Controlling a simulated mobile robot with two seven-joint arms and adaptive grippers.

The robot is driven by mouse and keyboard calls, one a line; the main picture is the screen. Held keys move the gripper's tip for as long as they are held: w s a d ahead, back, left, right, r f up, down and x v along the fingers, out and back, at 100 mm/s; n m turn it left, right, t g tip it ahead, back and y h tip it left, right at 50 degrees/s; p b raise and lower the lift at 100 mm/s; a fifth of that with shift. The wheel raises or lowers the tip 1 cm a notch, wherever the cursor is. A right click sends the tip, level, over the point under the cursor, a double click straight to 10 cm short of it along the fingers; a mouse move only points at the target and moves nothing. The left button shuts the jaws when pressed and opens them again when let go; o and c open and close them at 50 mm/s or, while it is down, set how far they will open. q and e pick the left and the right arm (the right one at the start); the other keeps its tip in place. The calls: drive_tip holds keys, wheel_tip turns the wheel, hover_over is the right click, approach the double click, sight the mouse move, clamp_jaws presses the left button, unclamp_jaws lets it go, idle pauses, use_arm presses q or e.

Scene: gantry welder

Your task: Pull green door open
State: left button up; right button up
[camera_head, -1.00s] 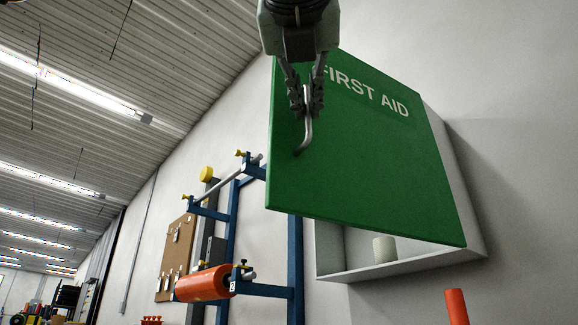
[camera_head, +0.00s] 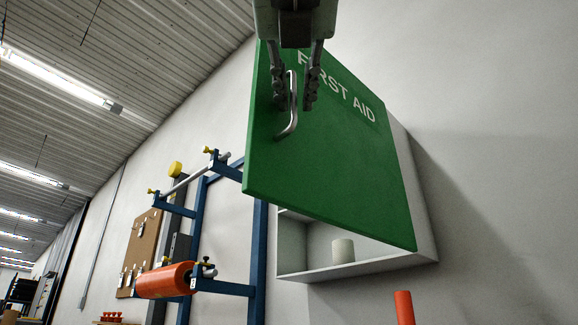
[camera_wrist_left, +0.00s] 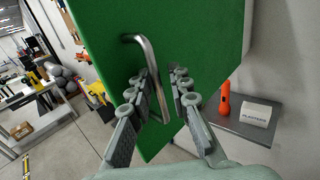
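The green door (camera_head: 330,170) with white "FIRST AID" lettering stands partly open on a white wall cabinet (camera_head: 375,264). Its left edge is away from the wall, and the lower inside of the cabinet shows below it. A bent metal handle (camera_head: 292,118) is on the door's left part. My left gripper (camera_head: 295,105) is at the handle with its fingers apart. In the left wrist view the handle (camera_wrist_left: 152,60) runs close to the left finger, and a gap shows between the fingertips (camera_wrist_left: 168,86); contact is unclear. My right gripper is not in view.
A white cylinder (camera_head: 343,251) stands inside the cabinet. A blue rack (camera_head: 259,245) with an orange roll (camera_head: 166,281) is at the left. In the left wrist view, an orange flashlight (camera_wrist_left: 224,98) and a plasters box (camera_wrist_left: 256,114) sit on a grey shelf (camera_wrist_left: 240,130).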

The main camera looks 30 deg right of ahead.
use_arm(q)
drive_tip(key=shift+o, duration=0.5)
drive_tip(key=shift+a, duration=0.25)
drive_tip(key=v, duration=1.2)
drive_tip(key=shift+w, duration=0.1)
